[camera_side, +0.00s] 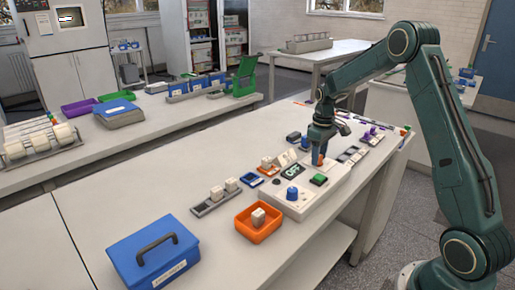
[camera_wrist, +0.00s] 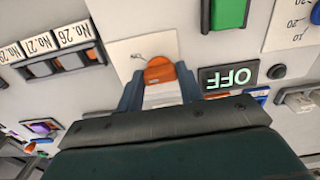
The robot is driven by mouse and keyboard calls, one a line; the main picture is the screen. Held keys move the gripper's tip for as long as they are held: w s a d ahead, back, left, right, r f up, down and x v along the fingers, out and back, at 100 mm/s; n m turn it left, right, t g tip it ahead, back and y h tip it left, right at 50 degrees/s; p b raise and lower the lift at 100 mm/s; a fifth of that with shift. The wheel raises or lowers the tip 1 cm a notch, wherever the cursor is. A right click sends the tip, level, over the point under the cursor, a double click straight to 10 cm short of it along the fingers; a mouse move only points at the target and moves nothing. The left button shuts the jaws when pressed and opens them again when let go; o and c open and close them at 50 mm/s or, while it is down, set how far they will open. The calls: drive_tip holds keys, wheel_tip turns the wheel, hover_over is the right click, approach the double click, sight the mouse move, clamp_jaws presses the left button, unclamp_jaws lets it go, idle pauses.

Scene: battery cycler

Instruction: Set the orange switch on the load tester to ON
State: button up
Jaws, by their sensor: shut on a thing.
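The load tester (camera_side: 318,205) is a pale box on the bench in the side view. Its orange switch (camera_side: 320,160) is mostly hidden there by my gripper (camera_side: 319,152), which points down onto it. In the wrist view the orange switch (camera_wrist: 158,71) shows its rounded end between the two fingers of my gripper (camera_wrist: 160,88). The fingers are shut on the switch, one on each side. The small dark display (camera_wrist: 230,78) beside the switch reads OFF, upside down in the wrist view. The lower part of the switch is hidden by the fingers.
A green rocker (camera_side: 319,180) and a blue knob (camera_side: 293,195) stand on the tester near the switch. An orange tray (camera_side: 245,228) with a white block, and a blue case (camera_side: 130,262), lie to the left.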

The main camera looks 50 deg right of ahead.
drive_tip(key=m, duration=0.4)
drive_tip(key=shift+m, duration=0.3)
drive_tip(key=shift+r+m, duration=0.1)
drive_tip(key=shift+m, duration=1.8)
drive_tip(key=o, duration=1)
wheel_tip(320, 180, up, 14)
drive_tip(key=shift+f, duration=0.15)
